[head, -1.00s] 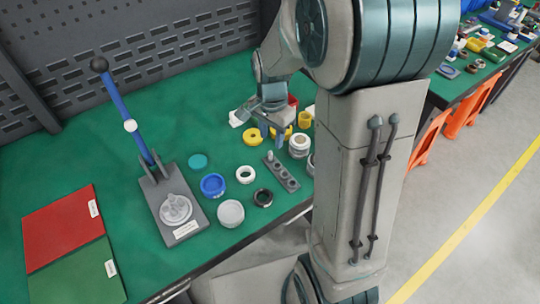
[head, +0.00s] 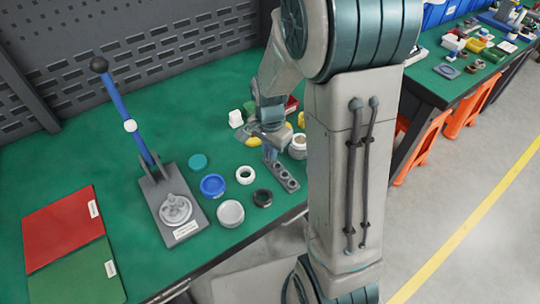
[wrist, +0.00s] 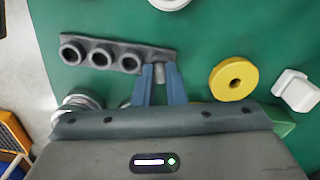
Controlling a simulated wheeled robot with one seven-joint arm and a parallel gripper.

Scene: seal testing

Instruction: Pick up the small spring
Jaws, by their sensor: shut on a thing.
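My gripper (wrist: 160,80) is over the right end of a grey holder (wrist: 90,48) in the wrist view. Its two blue fingers are shut on a small grey cylindrical piece, which looks like the small spring (wrist: 159,72). The spring is at the holder's end position; I cannot tell whether it is still seated. Three round sockets of the holder show to the left. In the head view my gripper (head: 268,152) points down at the far end of the holder (head: 287,182), and the spring is hidden there.
A yellow ring (wrist: 233,79) and a white block (wrist: 297,91) lie to the right in the wrist view. In the head view a black ring (head: 262,198), a white ring (head: 245,175) and a blue ring (head: 212,185) lie left of the holder. A lever press (head: 172,205) stands further left.

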